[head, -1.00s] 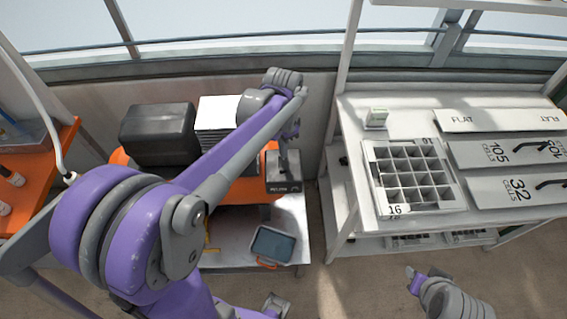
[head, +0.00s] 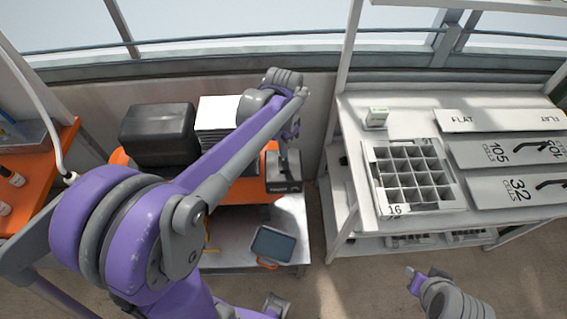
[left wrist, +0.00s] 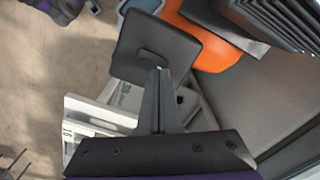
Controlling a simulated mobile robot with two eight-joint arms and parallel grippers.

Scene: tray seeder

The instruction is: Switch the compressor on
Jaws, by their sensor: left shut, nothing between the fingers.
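The compressor has an orange body (head: 240,196), with a black cover (head: 158,135) and a light finned block (head: 215,118) on top. A dark grey switch box (head: 283,186) sits at its right end.
A white shelf rack (head: 352,110) at the right holds a celled tray (head: 384,205) and labelled plates (head: 495,120). An orange table (head: 35,185) is at the left.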

